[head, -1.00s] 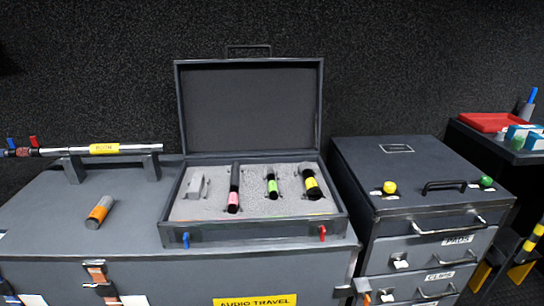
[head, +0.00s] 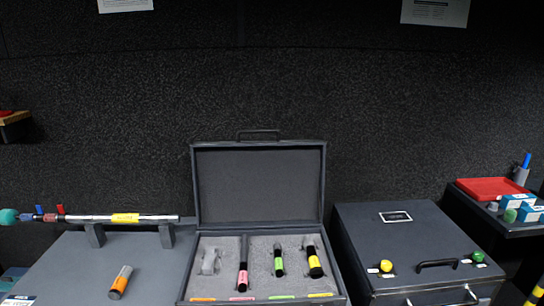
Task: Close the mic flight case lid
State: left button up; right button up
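The mic flight case (head: 187,275) sits on a large grey trunk, and its lid (head: 260,187) stands open, upright at the back, with a handle (head: 259,134) on its top edge. Grey foam (head: 262,262) inside holds microphones banded pink (head: 242,265), green (head: 279,262) and yellow (head: 314,259). The foam's leftmost slot (head: 209,262) looks empty. Coloured strips run along the front edge; the case's front face is cut off by the picture's bottom. Neither of my grippers is in view.
An orange-and-grey cylinder (head: 120,281) lies on the trunk (head: 60,262) left of the case. Behind it a boom pole (head: 90,218) rests on two stands. A drawer cabinet (head: 400,240) stands to the right, with a red tray (head: 490,189) on a farther shelf.

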aim_at(238, 185)
jog(key=i+j+z, duration=0.55)
jog(key=j+z, duration=0.15)
